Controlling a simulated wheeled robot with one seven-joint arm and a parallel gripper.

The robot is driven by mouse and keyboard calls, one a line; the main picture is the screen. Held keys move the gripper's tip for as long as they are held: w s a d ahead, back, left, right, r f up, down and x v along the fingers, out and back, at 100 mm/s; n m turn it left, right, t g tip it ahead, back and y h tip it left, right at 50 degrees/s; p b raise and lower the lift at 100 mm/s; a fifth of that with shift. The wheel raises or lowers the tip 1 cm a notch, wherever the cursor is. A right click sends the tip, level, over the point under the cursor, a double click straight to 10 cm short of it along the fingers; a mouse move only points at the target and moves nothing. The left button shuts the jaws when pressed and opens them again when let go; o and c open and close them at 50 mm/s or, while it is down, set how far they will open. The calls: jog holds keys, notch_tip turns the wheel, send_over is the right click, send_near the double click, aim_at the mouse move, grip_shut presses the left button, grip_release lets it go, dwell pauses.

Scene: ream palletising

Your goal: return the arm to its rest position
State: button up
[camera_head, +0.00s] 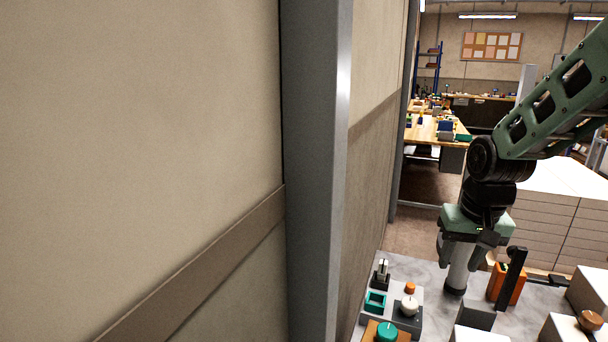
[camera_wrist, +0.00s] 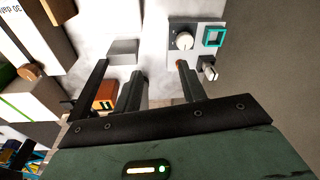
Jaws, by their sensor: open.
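My gripper (camera_head: 474,262) hangs with its fingers downward at the end of my green and black arm, over the light worktop (camera_head: 430,268) at the lower right of the head view. In the wrist view, my gripper (camera_wrist: 158,68) has its two dark fingers well apart, with nothing between them. The orange box (camera_head: 505,284) is to the right of the gripper in the head view. It shows left of the fingers in the wrist view (camera_wrist: 106,94). My arm is bent, reaching down from the upper right; its base is out of view.
A black upright post (camera_head: 513,272) stands close to the gripper. A panel with a white knob (camera_head: 409,305) and a teal square frame (camera_head: 375,302) is to the left. White boxes (camera_head: 590,290) stand at right. A wall with a grey post (camera_head: 318,170) fills the left side.

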jog(key=s+d+f+n+t, duration=0.1)
jog(key=s+d+f+n, duration=0.15)
jog(key=s, duration=1.05)
jog(key=s+a+r+n+g, duration=0.1)
jog(key=s+a+n, duration=0.2)
jog(key=s+a, duration=0.3)
jog(key=s+a+r+n+g, duration=0.1)
jog(key=s+a+n, duration=0.3)
jog(key=a, duration=0.8)
jog(key=s+r, duration=0.1)
jog(key=s, duration=0.1)
jog(key=shift+s+g, duration=0.3)
jog(key=shift+s, duration=0.05)
